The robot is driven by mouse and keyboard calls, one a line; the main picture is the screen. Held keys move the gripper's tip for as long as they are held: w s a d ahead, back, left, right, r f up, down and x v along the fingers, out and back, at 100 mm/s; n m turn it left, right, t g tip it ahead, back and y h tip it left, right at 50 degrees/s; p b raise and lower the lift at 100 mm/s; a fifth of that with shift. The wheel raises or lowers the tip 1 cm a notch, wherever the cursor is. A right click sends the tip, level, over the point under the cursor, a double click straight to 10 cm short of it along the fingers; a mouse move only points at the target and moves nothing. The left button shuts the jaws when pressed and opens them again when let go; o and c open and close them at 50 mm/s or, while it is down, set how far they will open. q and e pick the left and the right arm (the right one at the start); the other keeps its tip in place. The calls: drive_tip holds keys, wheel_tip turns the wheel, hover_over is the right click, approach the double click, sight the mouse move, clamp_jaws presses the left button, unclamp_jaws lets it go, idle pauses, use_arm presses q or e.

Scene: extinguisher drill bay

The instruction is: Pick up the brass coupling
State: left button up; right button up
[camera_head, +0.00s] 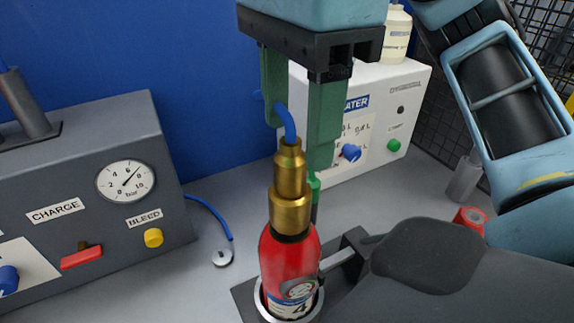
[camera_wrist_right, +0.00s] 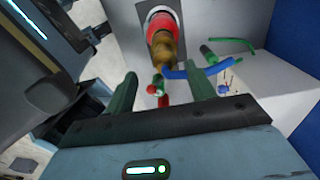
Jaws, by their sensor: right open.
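The brass coupling (camera_head: 290,190) is a stepped gold cylinder on top of a red bottle (camera_head: 288,258), with a blue hose (camera_head: 287,122) coming out of its upper end. The bottle stands upright in a ring holder (camera_head: 262,300). My right gripper (camera_head: 297,145) points down with its green fingers apart, around or close to the hose and the coupling's top; contact cannot be told. In the right wrist view the coupling (camera_wrist_right: 163,48) shows beyond the open, empty-looking fingers (camera_wrist_right: 162,78). My left gripper is not in view.
A dark grey charge unit (camera_head: 110,190) with a gauge stands left. A white unit (camera_head: 410,95) with a blue knob stands behind the gripper, with a bottle (camera_head: 397,35) on top. A small red ring-shaped item (camera_head: 470,220) lies right.

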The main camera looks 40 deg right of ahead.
sight(290, 147)
drive_tip(key=f, duration=0.2)
drive_tip(key=f+b, duration=0.1)
drive_tip(key=f, duration=0.1)
drive_tip(key=shift+w, duration=0.4)
drive_tip(key=shift+f+b, duration=0.3)
drive_tip(key=shift+f, duration=0.25)
drive_tip(key=shift+c, duration=0.3)
drive_tip(key=c, duration=0.9)
drive_tip(key=shift+c, duration=1)
drive_tip(key=shift+r, duration=0.1)
